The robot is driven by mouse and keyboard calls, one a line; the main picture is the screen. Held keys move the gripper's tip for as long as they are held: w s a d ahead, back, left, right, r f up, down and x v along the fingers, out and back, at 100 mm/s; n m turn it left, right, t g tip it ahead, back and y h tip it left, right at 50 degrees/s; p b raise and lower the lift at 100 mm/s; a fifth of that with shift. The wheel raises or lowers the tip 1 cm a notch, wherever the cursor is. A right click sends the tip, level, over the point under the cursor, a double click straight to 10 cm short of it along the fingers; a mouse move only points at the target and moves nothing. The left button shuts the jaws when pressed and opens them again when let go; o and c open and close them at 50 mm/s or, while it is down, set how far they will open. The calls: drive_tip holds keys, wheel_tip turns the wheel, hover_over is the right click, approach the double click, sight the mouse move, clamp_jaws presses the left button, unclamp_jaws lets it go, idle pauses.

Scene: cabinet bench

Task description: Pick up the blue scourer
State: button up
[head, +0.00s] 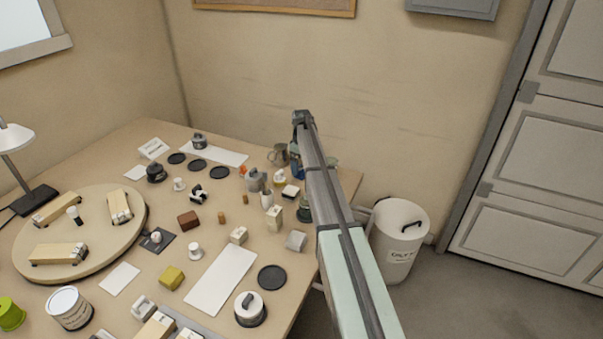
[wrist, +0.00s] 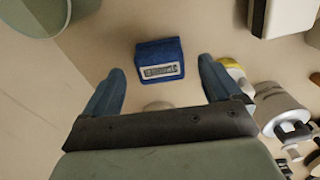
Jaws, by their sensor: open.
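The blue scourer (wrist: 158,50) is a small blue block with a pale printed label on its near face. In the wrist view it sits on the bench at the upper middle, just beyond and between my fingertips. My gripper (wrist: 162,67) is open, with its two blue-grey fingers spread to either side of the block and nothing held between them. In the head view my arm reaches to the far right part of the bench and covers much of that spot. A small blue patch shows there beside the arm, and I cannot tell whether it is scourer or finger.
In the wrist view, a yellow-topped item (wrist: 233,68) and a pale round object (wrist: 280,104) stand right of my right finger. A white box (wrist: 284,16) is at upper right and a greenish round object (wrist: 36,14) at upper left. A white bin (head: 397,245) stands beside the bench.

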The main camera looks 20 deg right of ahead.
drive_tip(key=shift+f, duration=1.45)
drive_tip(key=shift+c, duration=0.4)
drive_tip(key=c, duration=1)
drive_tip(key=shift+r, duration=0.2)
